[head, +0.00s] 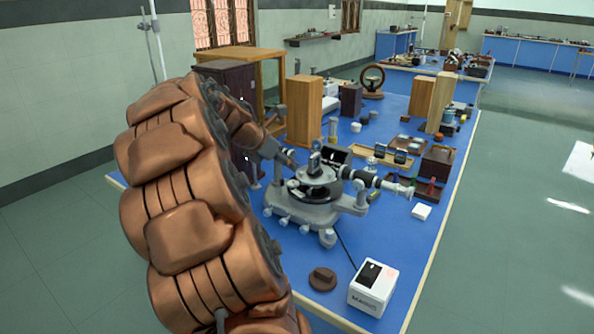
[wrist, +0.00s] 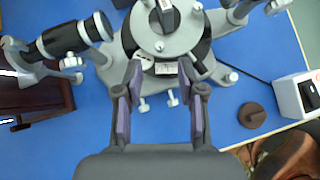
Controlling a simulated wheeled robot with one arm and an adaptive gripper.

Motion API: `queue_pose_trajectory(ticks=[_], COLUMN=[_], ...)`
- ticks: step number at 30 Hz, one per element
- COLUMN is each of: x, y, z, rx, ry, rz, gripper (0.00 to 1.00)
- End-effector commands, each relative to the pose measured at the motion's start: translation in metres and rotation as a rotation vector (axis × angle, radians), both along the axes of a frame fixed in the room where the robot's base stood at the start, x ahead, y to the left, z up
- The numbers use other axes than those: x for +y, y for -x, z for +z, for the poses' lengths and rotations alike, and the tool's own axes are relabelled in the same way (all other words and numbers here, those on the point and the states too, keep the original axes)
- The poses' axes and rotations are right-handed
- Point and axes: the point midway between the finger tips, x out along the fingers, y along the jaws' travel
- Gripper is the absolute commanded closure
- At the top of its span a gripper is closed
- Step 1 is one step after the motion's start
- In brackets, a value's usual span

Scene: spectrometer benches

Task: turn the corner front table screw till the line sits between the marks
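The grey spectrometer (head: 318,205) stands on the blue bench, with its round table on top holding a dark upright block. In the wrist view, the round table (wrist: 172,35) is at the top centre, with small pale screw heads (wrist: 159,46) on it. I cannot tell which is the corner front one. My gripper (wrist: 160,76) is open and empty, its purple-padded fingers spread at the table's near edge; I see no contact with a screw. In the head view, my gripper end is small and dark beside the spectrometer. The line and marks cannot be made out.
A black telescope tube (wrist: 68,40) juts out left in the wrist view. A white box (head: 373,288) and a brown round piece (head: 322,279) lie in front of the spectrometer. Wooden blocks (head: 304,108) and trays crowd the bench behind. A cable runs toward the white box.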

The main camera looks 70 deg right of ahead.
Motion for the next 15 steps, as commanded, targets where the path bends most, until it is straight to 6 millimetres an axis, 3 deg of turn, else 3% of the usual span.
queue_pose_trajectory(ticks=[9, 15], x=[-0.027, -0.036], y=[0.015, 0.018], z=[-0.031, -0.039], rx=[-0.001, -0.003], ry=[0.0, 0.003], rz=[-0.004, 0.0], gripper=[0.61, 0.61])
